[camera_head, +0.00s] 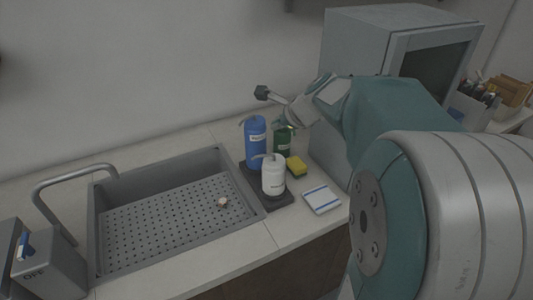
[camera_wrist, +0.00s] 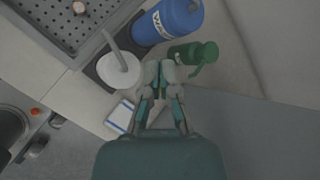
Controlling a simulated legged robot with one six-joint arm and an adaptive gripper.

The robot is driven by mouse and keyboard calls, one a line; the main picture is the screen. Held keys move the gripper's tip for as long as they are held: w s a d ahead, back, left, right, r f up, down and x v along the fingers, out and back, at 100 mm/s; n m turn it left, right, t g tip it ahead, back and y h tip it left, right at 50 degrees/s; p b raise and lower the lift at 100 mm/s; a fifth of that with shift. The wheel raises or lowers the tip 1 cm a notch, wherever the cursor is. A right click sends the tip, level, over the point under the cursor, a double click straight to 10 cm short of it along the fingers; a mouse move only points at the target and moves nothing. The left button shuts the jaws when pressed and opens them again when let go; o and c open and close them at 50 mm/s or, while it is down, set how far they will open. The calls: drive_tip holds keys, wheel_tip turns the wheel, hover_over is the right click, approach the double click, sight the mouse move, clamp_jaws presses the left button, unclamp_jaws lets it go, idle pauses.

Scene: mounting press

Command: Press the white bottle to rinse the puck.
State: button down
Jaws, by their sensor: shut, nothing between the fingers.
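The white bottle (camera_head: 273,178) stands upright on a dark tray (camera_head: 283,200) at the right of the sink. It also shows from above in the wrist view, as a white bottle (camera_wrist: 118,68) with a pale spout, left of my gripper. The puck (camera_head: 222,202) is a small pale piece lying on the perforated sink floor; it shows at the top left of the wrist view (camera_wrist: 79,7). My gripper (camera_wrist: 160,68) is shut and empty, between the white bottle and the green bottle in the wrist picture, apart from the white bottle's top.
A blue bottle (camera_head: 255,142) and a green bottle (camera_head: 282,138) stand behind the white one. The sink (camera_head: 180,238) has a faucet (camera_head: 52,190). A grey cabinet (camera_head: 352,60) stands at the right.

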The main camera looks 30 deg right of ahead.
sight(272, 157)
drive_tip(key=shift+f, duration=0.1)
drive_tip(key=shift+f, duration=4.3)
drive_tip(key=shift+f, duration=0.1)
drive_tip(key=shift+s+f, duration=0.1)
drive_tip(key=shift+f, duration=0.15)
drive_tip(key=shift+f, duration=0.5)
drive_tip(key=shift+r, duration=0.9)
drive_tip(key=shift+r, duration=0.1)
drive_tip(key=shift+r, duration=2.45)
